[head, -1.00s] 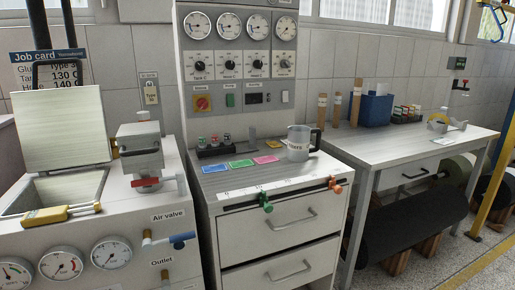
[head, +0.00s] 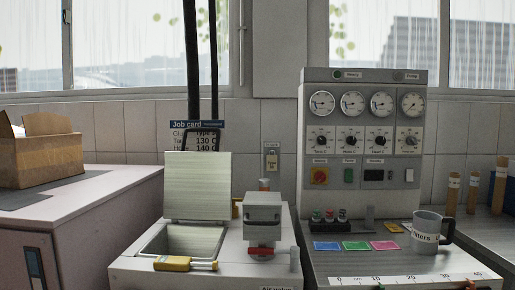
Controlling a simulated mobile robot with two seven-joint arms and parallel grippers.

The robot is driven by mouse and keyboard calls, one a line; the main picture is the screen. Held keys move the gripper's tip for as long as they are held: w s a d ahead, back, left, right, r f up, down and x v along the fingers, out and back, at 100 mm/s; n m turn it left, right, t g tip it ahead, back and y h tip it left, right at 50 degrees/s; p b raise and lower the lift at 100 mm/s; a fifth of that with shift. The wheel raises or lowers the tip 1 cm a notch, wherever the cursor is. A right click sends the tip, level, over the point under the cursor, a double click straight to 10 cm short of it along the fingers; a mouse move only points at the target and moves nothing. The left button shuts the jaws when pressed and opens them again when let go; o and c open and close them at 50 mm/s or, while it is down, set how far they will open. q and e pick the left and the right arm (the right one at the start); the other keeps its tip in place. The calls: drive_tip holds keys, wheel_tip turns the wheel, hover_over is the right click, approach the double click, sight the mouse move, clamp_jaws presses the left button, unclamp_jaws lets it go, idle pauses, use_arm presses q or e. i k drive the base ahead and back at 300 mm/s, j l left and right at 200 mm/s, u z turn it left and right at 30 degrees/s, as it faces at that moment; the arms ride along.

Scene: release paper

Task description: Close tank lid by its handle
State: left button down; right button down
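The tank lid (head: 198,186) is a pale square panel standing upright at the back of the tank opening, so the tank is open. A dark handle frame (head: 201,129) shows above the lid's top edge, in front of the job card; I cannot tell fully how it joins the lid. The tank opening (head: 196,240) shows a light inside. A yellow tool (head: 173,263) with a pale rod lies across the tank's front edge. Neither of my grippers is in the head view.
A grey and red valve block (head: 262,222) stands right of the opening. The control panel (head: 361,140) rises further right, with a mug (head: 427,233) and coloured cards (head: 356,246) before it. A cardboard box (head: 38,155) sits on the left cabinet (head: 105,203).

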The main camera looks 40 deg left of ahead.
sight(198, 185)
drive_tip(key=u, duration=1.05)
drive_tip(key=i+u, duration=0.45)
drive_tip(key=u, duration=0.15)
